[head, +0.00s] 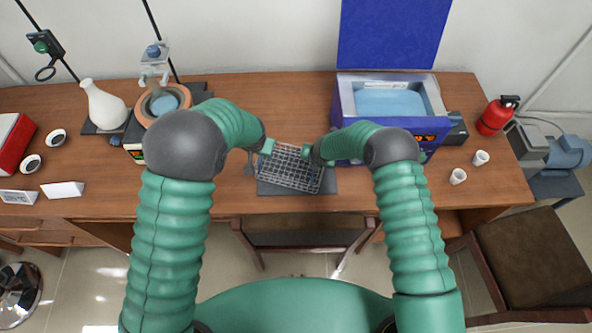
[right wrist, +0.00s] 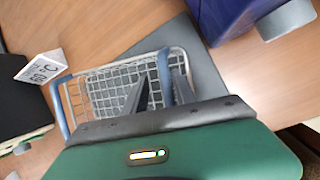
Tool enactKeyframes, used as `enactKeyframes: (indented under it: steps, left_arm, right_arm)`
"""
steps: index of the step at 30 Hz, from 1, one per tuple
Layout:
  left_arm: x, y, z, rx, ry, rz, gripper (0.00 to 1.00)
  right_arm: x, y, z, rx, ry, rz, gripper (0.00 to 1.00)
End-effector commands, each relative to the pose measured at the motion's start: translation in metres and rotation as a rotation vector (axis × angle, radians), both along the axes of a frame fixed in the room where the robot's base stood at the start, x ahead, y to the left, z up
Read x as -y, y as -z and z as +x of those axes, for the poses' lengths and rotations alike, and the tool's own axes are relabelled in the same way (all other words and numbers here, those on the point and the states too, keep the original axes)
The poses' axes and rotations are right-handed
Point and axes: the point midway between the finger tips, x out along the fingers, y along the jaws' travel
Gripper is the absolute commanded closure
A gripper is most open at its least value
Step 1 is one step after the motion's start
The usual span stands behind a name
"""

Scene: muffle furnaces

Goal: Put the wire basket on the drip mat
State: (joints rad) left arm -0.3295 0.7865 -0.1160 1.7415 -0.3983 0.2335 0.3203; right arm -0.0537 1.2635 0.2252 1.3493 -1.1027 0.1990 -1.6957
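The wire basket (head: 291,168), a grey mesh tray with blue handles, lies over the dark grey drip mat (head: 330,183), skewed to it. Whether it rests fully on the mat is not clear. My left gripper (head: 251,162) is at the basket's left end; its fingers are too small to read. My right gripper (head: 308,152) is at the right end. In the right wrist view the basket (right wrist: 108,84) shows below my right gripper (right wrist: 160,78), whose fingers stand apart with a blue handle between them. The mat (right wrist: 200,60) shows beyond the basket's edge.
A blue muffle furnace (head: 345,105) with a raised lid stands behind right of the basket. An orange-rimmed round furnace (head: 143,115) and a white flask (head: 103,104) stand left. Two small white cups (head: 458,176) are at right. A white sign (head: 62,190) stands at front left.

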Motion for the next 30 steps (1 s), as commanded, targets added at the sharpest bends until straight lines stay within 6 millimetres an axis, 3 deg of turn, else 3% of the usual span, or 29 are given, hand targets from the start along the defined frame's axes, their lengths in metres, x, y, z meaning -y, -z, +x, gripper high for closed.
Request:
enactKeyframes:
  steps: [9, 14, 18, 30]
  left_arm:
    - [0.000, 0.000, -0.001, 0.001, 0.000, 0.000, 0.68]
    - [0.000, 0.000, 0.000, 0.001, 0.000, 0.000, 0.68]
    - [0.000, 0.000, 0.000, 0.000, 0.001, 0.000, 0.68]
    - [0.001, 0.000, 0.000, 0.001, 0.001, -0.001, 0.68]
  right_arm:
    - [0.005, -0.068, -0.029, 0.004, 0.000, 0.001, 0.68]
    - [0.008, -0.096, -0.043, 0.004, 0.001, 0.000, 0.68]
    - [0.008, -0.104, -0.048, 0.001, 0.000, 0.001, 0.68]
    - [0.008, -0.105, -0.049, 0.001, 0.000, 0.000, 0.68]
